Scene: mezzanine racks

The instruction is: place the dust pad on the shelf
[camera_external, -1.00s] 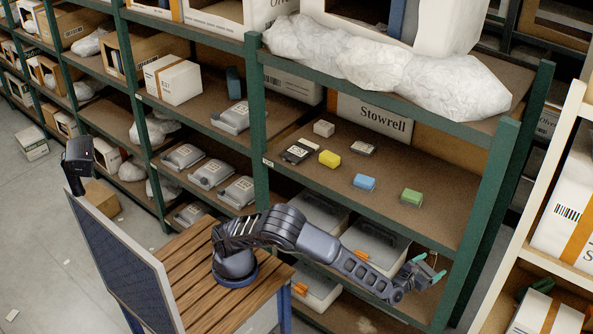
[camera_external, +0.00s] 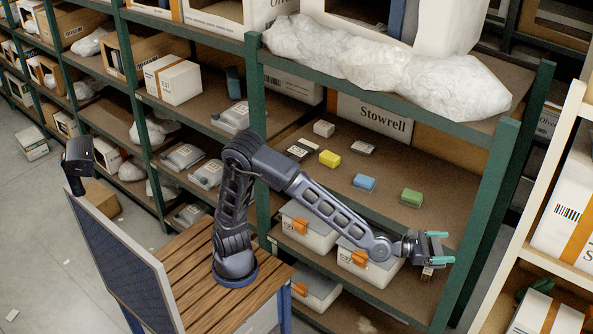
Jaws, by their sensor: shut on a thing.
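My gripper (camera_external: 447,248) is at the right front of the shelf unit, just outside the front edge of the shelf (camera_external: 390,208). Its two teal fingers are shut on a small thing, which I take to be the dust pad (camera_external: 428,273). A small brownish part with a pale label shows below the fingers. The rest is hidden by the gripper, so its full shape cannot be told. The gripper is a little lower than the shelf board that carries the small blocks.
Lidded bins (camera_external: 368,265) stand below. A green post (camera_external: 482,215) rises at right. Bare board lies around the blocks.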

